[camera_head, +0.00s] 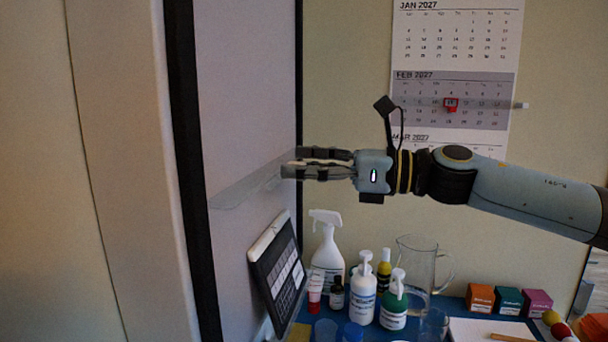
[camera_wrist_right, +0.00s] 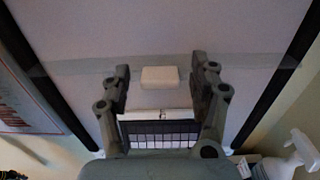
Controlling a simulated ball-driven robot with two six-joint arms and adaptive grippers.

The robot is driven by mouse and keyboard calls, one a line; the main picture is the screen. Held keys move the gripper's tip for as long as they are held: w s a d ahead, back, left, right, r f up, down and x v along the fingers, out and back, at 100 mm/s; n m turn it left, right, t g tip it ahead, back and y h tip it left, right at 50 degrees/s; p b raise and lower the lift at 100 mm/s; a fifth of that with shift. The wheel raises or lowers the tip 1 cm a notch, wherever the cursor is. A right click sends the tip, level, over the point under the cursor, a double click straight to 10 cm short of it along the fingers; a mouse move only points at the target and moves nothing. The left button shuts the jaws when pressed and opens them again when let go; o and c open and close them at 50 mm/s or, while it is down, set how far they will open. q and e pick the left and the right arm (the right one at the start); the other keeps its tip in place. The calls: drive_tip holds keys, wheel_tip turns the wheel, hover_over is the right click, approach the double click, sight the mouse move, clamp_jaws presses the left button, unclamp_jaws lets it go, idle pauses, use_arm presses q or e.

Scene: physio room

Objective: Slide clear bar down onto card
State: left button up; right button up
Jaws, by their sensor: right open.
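The clear bar (camera_head: 238,190) is a thin see-through strip across the pale upright panel. It also shows in the right wrist view (camera_wrist_right: 85,77) as a faint level band with a small white block (camera_wrist_right: 160,77) at its middle. My right gripper (camera_head: 292,163) is open at the bar, one finger on each side of the white block, with gaps showing. Below is a dark board with pale cells (camera_head: 283,275), seemingly the card, with a white top edge; it also shows in the right wrist view (camera_wrist_right: 160,133). The bar is above it, apart. My left gripper is out of view.
A spray bottle (camera_head: 327,250), pump bottles (camera_head: 363,290), a clear jug (camera_head: 415,268) and small boxes (camera_head: 508,301) crowd the blue table below the right arm. A wall calendar (camera_head: 455,50) hangs behind the arm. The panel has dark side edges (camera_head: 190,150).

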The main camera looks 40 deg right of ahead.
clamp_jaws()
idle(0.5)
